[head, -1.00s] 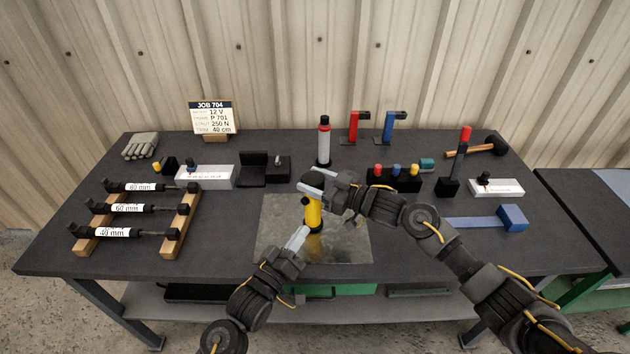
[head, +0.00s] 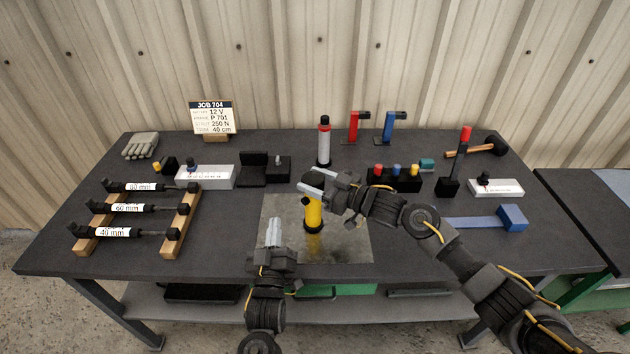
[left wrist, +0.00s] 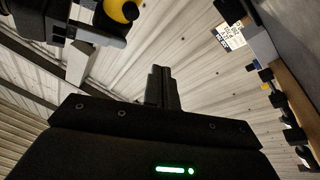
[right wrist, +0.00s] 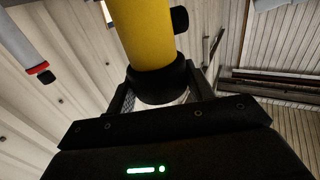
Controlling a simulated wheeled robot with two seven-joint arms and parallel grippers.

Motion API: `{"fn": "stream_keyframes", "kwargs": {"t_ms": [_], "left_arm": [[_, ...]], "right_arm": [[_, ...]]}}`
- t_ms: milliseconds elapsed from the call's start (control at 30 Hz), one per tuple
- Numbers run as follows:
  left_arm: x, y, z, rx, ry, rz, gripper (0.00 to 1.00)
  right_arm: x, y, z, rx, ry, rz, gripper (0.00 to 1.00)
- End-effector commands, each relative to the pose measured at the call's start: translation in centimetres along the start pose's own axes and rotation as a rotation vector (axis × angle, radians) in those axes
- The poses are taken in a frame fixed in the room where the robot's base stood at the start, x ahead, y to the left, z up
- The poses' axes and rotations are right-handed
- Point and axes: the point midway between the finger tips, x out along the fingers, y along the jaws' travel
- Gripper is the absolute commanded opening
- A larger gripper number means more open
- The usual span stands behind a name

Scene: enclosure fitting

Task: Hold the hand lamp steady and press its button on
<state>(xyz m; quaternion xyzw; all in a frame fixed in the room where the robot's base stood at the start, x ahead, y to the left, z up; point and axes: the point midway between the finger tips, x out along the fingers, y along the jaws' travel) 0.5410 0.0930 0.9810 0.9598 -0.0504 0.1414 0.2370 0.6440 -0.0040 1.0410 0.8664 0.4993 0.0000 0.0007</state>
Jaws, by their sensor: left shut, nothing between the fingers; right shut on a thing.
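The yellow hand lamp (head: 314,215) with black ends stands upright on the metal plate (head: 350,246). My right gripper (head: 313,181) is shut on its upper end. In the right wrist view the lamp's black end (right wrist: 160,82) is between the fingers, and a black knob (right wrist: 180,20), perhaps its button, sticks out from the yellow body. My left gripper (head: 273,232) is shut and empty, left of the lamp and apart from it. In the left wrist view its closed fingers (left wrist: 161,88) point away, with part of the lamp (left wrist: 122,10) at the top. I cannot tell whether the lamp is lit.
A white and red cylinder (head: 324,140) stands behind the lamp. Struts on a wooden rack (head: 180,228) lie at the left. A block with coloured buttons (head: 397,182) and a blue-headed tool (head: 511,217) are at the right.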

Motion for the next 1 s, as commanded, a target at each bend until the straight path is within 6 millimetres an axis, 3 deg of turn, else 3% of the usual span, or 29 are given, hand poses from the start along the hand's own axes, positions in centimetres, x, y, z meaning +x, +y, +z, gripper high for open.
{"fn": "stream_keyframes", "kwargs": {"t_ms": [433,1000], "left_arm": [[4.0,2.9,2.8,-0.002,0.001,0.0,0.0],[4.6,3.5,3.4,-0.002,-0.001,0.001,0.0]], "right_arm": [[0.0,0.0,0.0,0.0,0.0,0.0,0.23],[0.0,0.0,0.0,0.0,0.0,0.0,0.23]]}}
